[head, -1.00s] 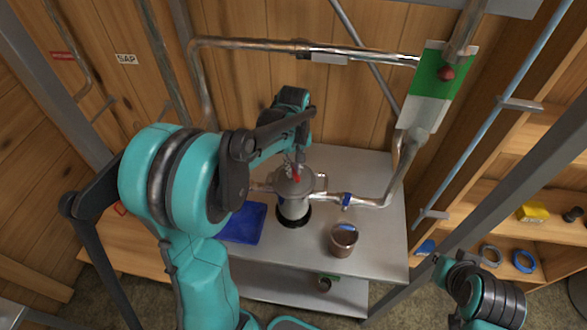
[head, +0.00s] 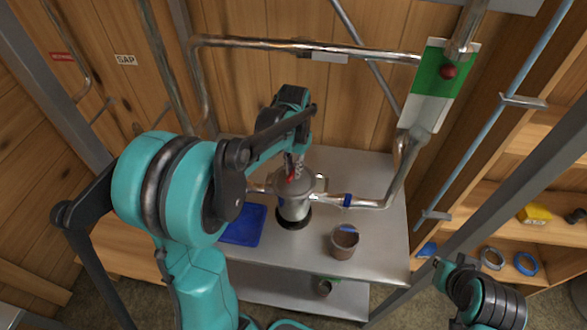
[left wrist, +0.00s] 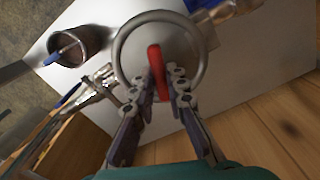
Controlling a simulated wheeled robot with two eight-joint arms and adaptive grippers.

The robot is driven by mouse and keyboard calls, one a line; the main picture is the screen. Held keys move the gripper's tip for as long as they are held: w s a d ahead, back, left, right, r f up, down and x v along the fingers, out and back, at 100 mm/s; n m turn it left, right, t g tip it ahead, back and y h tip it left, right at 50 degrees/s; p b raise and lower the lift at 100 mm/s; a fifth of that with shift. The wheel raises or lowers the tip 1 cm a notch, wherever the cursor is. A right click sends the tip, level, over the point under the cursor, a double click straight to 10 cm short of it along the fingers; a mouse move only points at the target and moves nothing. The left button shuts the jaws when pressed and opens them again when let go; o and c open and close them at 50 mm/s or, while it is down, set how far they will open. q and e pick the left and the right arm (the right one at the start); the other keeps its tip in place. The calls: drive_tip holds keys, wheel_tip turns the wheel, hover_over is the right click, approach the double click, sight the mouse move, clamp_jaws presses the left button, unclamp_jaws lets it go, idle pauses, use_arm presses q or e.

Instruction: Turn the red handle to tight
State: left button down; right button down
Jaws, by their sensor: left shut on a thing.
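The red handle (left wrist: 158,72) sits on top of a round grey metal housing (head: 294,205) on the steel table. In the left wrist view it is a narrow red bar between my left fingers. My left gripper (left wrist: 164,88) is shut on the red handle from above. In the head view my left gripper (head: 292,168) hides most of the handle, and only a bit of red shows. My right arm shows at the lower right of the head view, but I do not see its fingers.
A metal cup (head: 342,242) stands on the steel table (head: 379,240) right of the housing. A blue mat (head: 245,224) lies to its left. Pipes join the housing at the sides. A green and white panel (head: 431,85) hangs at upper right. Shelves stand at the right.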

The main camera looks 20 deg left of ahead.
use_arm(q)
drive_tip(key=m, duration=1.2)
drive_tip(key=shift+b, duration=0.35)
idle(0.4)
drive_tip(key=c, duration=1.5)
unclamp_jaws()
drive_tip(key=shift+c, duration=0.2)
wheel_tip(320, 180, up, 12)
